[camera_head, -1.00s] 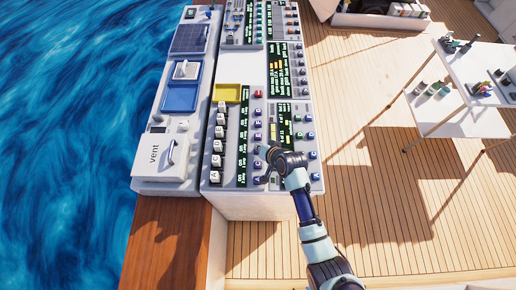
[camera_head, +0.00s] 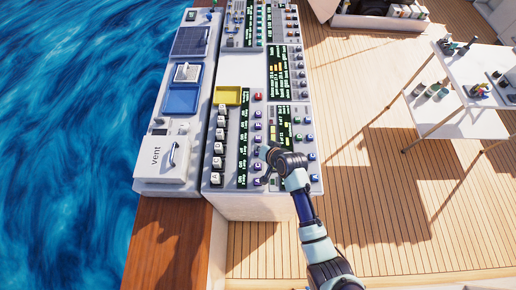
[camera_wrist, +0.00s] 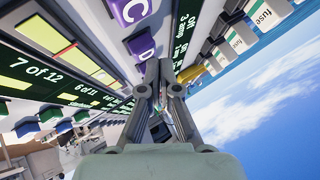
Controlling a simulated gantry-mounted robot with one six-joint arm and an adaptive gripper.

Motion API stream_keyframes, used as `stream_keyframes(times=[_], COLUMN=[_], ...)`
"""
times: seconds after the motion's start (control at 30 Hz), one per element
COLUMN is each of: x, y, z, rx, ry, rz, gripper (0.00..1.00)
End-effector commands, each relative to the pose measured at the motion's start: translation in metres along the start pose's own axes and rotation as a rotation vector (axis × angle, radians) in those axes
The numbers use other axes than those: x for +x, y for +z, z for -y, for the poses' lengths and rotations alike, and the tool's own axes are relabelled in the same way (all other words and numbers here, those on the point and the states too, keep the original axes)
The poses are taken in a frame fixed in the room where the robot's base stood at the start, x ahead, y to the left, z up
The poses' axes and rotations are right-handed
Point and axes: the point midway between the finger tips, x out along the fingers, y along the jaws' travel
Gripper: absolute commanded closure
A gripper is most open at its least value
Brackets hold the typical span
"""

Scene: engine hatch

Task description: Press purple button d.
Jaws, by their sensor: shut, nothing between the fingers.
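Purple button D (camera_wrist: 141,46) shows in the wrist view, with its white letter facing the camera. Purple button C (camera_wrist: 130,9) is beside it, cut by the top edge. My gripper (camera_wrist: 160,66) is shut and empty, its tips just below and right of button D. I cannot tell whether they touch it. In the head view my gripper (camera_head: 263,151) is over the purple button column near the console's front end. Its wrist hides part of that area, and the letters there are too small to read surely.
The console (camera_head: 260,207) carries green-lit label strips, white fuse switches (camera_head: 217,148) and other coloured buttons close around the gripper. A yellow tray (camera_head: 228,95) lies farther back. A white vent box (camera_head: 157,160) stands left. Open deck (camera_head: 400,215) lies right, with a white table (camera_head: 455,115) beyond.

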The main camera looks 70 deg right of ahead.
Motion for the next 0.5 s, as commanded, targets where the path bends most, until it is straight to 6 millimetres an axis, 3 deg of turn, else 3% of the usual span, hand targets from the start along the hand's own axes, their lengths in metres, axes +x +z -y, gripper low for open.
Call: stream_keyframes(times=[0.5], x=[-0.0087], y=[-0.0066], z=[0.0065], rx=[0.0], ry=[-0.001], rz=[-0.001], gripper=[1.0])
